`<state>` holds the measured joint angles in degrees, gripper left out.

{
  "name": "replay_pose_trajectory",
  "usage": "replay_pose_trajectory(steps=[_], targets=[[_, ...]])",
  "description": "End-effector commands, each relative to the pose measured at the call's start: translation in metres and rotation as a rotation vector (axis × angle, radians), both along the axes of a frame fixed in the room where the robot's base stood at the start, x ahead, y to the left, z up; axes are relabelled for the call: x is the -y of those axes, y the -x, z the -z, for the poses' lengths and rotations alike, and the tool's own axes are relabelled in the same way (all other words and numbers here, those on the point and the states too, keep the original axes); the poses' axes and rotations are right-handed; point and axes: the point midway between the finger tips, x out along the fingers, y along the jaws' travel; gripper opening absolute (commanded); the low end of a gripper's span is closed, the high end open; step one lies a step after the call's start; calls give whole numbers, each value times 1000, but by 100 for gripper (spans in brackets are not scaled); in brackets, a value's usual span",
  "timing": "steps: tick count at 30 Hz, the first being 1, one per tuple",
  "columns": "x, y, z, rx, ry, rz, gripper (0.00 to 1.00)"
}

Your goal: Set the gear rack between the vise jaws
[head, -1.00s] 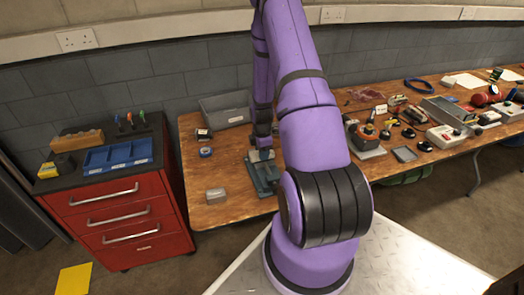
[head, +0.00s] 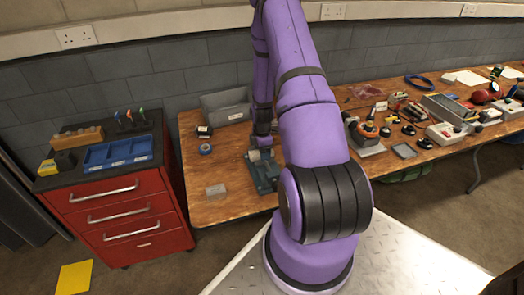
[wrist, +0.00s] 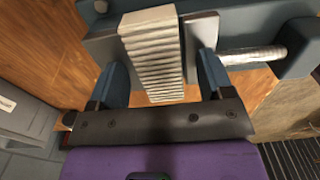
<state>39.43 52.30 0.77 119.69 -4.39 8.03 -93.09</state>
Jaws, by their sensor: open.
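The gear rack (wrist: 154,55) is a pale grey ridged bar, seen in the wrist view between two flat grey plates of the blue-grey vise (wrist: 295,45). I cannot tell whether both plates touch it. In the head view the vise (head: 264,178) stands at the table's front edge, with the pale end of the rack (head: 254,155) at its top. My gripper (wrist: 162,82) is open, with one finger on each side of the rack and visible gaps between them. In the head view my gripper (head: 262,141) is just above the vise, partly hidden by my arm.
A grey block (head: 215,190) and a blue tape roll (head: 205,149) lie left of the vise. A grey bin (head: 226,107) stands behind. A red drawer cabinet (head: 125,215) is at left. Tools and boxes crowd the table's right side.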

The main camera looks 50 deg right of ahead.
Motion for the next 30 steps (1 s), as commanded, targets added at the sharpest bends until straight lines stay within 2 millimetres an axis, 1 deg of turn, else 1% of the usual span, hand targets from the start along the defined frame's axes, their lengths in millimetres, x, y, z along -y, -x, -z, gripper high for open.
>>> replay_pose_trajectory(steps=[4,8,18,21,25,30], targets=[[0,0,-3,1,1,0,74],[1,-1,-16,3,2,-1,74],[1,-1,-75,3,2,1,74],[1,-1,-89,3,2,1,74],[1,0,-101,2,1,0,74],[0,0,-108,0,0,-1,74]])
